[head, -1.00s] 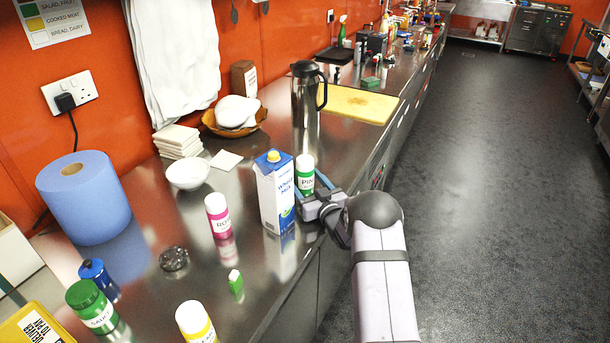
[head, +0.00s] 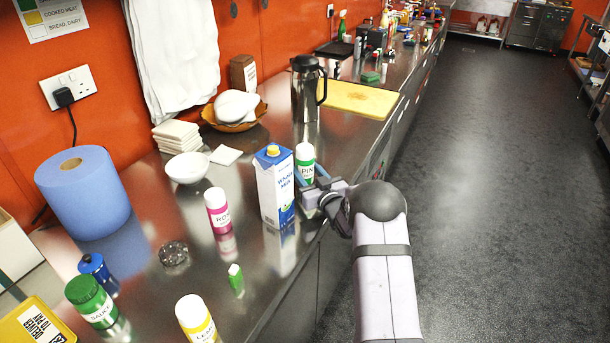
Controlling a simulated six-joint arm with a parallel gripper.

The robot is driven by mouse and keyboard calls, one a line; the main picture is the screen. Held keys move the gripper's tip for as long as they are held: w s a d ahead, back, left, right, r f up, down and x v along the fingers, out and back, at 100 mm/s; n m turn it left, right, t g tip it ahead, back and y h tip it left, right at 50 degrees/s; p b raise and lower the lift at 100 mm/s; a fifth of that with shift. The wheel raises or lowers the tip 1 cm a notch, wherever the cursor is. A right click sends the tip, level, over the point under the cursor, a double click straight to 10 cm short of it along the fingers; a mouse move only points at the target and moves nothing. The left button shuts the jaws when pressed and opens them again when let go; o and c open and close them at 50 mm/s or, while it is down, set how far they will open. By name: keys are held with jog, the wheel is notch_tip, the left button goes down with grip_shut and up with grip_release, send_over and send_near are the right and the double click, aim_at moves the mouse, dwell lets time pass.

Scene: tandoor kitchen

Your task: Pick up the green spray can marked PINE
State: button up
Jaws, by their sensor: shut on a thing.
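The green and white spray can marked PIN, the rest of its name hidden (head: 305,160), stands upright near the front edge of the steel counter, just right of the milk carton. My gripper (head: 312,182) is at the can from the front right, shut on its lower part. The fingers and the carton hide the can's base, so I cannot tell whether it touches the counter.
The milk carton (head: 275,188) stands close on the left of the can and gripper. A pink-labelled can (head: 217,210) is further left. A steel flask (head: 305,90) and a yellow board (head: 357,100) are behind. The floor to the right is clear.

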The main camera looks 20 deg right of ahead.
aim_at(305, 147)
notch_tip(305, 147, up, 8)
jog(key=shift+r+b, duration=0.1)
jog(key=shift+b, duration=0.5)
